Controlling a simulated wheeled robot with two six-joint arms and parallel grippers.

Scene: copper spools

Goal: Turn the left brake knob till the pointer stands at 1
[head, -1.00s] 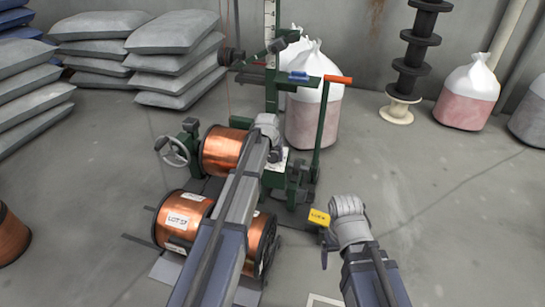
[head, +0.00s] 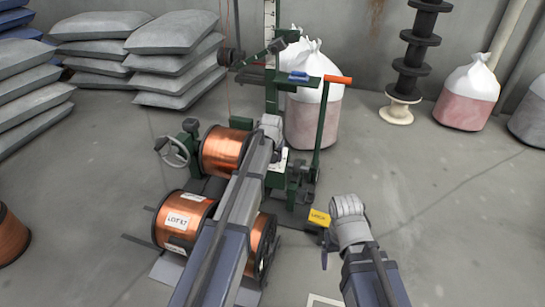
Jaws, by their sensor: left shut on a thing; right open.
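The left brake knob and its pointer are hidden behind my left arm and gripper, so I cannot read where the pointer stands. My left gripper (head: 270,127) is at the green machine stand (head: 278,178), just right of the upper copper spool (head: 224,152). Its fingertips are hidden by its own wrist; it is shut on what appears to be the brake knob. My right gripper (head: 323,240) is low at the right, apart from the stand, with a yellow tag (head: 319,217) beside it. It is open.
A handwheel (head: 173,152) is left of the upper spool. Large copper spools (head: 183,222) lie below it. A lever with an orange grip (head: 338,80) rises at the stand's right. Grey sacks (head: 178,62) and white bags (head: 313,110) stand behind.

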